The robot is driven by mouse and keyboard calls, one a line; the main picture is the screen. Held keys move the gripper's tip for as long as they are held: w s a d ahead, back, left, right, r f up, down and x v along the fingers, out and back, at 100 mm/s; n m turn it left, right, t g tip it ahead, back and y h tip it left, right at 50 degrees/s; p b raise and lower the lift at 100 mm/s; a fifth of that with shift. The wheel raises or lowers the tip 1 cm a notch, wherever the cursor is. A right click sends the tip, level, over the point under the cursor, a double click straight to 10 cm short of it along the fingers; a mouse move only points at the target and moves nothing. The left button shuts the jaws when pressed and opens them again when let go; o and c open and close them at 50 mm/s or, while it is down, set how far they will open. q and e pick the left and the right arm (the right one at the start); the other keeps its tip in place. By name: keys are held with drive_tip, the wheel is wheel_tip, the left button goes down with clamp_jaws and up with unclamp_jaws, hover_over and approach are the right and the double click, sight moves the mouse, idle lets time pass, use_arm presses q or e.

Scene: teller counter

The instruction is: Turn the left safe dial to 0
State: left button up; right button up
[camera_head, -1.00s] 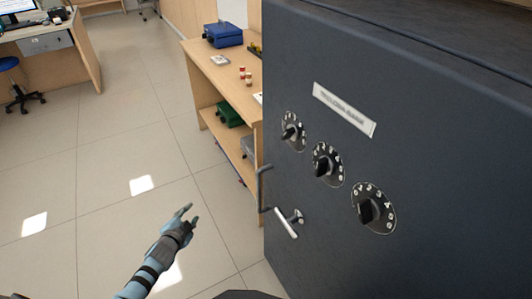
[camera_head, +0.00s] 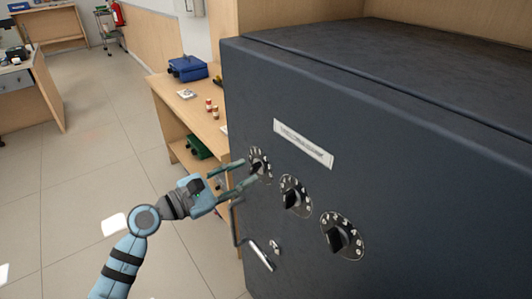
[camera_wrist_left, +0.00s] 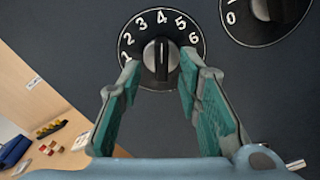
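The left safe dial (camera_head: 257,155) is a black round dial on the dark safe's front, leftmost of three. In the left wrist view the left dial (camera_wrist_left: 133,50) shows white numbers from 1 to 6 around a black knob (camera_wrist_left: 161,62). My left gripper (camera_head: 250,172) is at this dial. In the left wrist view its open fingers (camera_wrist_left: 161,72) stand on either side of the knob's lower part, with gaps between. The dial's lower edge is partly hidden. My right gripper is not in view.
The middle dial (camera_head: 295,196) and right dial (camera_head: 342,237) sit lower right on the safe (camera_head: 420,200). A metal handle (camera_head: 262,256) juts out below the left dial. A wooden shelf (camera_head: 165,92) with small items stands behind, left of the safe.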

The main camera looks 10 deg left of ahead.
use_arm(q)
drive_tip(key=x, duration=0.2)
drive_tip(key=shift+w+d, duration=0.1)
drive_tip(key=shift+w, duration=0.2)
drive_tip(key=shift+s, duration=0.2)
drive_tip(key=shift+d, duration=0.1)
clamp_jaws()
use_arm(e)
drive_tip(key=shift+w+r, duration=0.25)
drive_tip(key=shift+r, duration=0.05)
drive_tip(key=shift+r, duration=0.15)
